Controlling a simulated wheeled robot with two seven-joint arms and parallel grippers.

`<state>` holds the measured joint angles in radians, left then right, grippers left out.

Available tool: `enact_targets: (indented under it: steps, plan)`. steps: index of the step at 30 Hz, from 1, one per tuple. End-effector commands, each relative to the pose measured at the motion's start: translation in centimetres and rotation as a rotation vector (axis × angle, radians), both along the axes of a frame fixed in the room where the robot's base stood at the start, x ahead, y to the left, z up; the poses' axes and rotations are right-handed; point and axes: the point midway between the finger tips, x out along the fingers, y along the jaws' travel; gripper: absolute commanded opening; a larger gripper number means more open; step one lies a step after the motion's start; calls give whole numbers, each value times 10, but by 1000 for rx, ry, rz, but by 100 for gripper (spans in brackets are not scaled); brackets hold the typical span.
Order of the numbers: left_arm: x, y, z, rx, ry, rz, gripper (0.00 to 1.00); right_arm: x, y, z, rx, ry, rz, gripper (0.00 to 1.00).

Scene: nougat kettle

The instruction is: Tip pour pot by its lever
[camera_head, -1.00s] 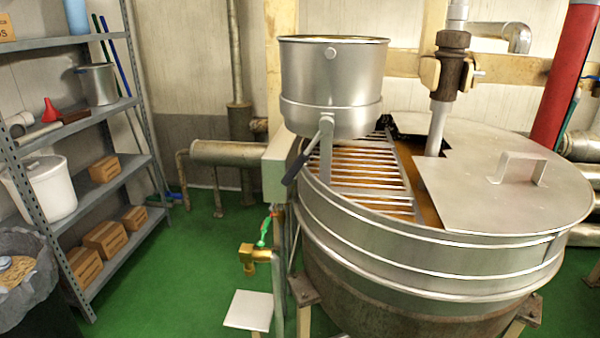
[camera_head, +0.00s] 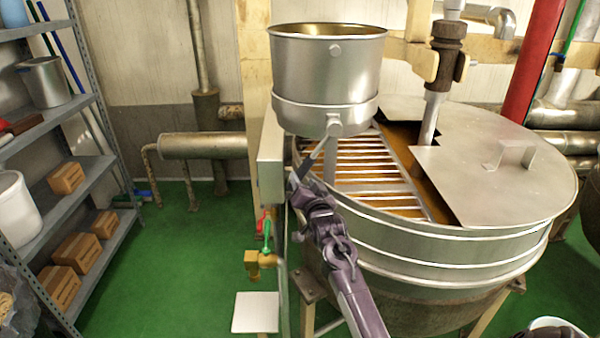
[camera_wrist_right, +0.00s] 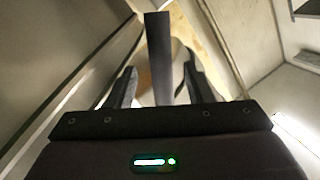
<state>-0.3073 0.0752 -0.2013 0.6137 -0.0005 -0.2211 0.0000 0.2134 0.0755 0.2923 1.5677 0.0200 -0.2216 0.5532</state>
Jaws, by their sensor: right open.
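The pour pot (camera_head: 325,75) is a round metal pot standing upright above the kettle's slatted grate. Its lever (camera_head: 319,156) slants down to the left from a pivot under the pot; its dark handle is mostly hidden by my right gripper (camera_head: 301,186) in the head view. In the right wrist view the dark lever handle (camera_wrist_right: 159,40) stands between the two spread fingers of my right gripper (camera_wrist_right: 159,75). The fingers are open, with a gap visible on each side of the handle. My left gripper is not in view.
The large round kettle (camera_head: 430,235) carries the grate and a flat metal lid (camera_head: 500,165). A grey box (camera_head: 271,170) and a brass tap (camera_head: 262,261) stand left of the kettle. A shelf (camera_head: 75,225) with boxes is at far left.

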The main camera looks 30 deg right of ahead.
Motion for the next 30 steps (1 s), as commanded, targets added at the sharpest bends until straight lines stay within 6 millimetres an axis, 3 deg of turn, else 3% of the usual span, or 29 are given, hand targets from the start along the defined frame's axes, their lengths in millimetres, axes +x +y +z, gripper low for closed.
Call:
enact_targets:
  steps: [9,21,30]
  plan:
    - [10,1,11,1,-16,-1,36,38,-12,0,0,2,1,47]
    - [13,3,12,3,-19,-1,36,44,-14,-1,-1,1,1,47]
    - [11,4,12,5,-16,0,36,44,-14,-1,0,2,1,9]
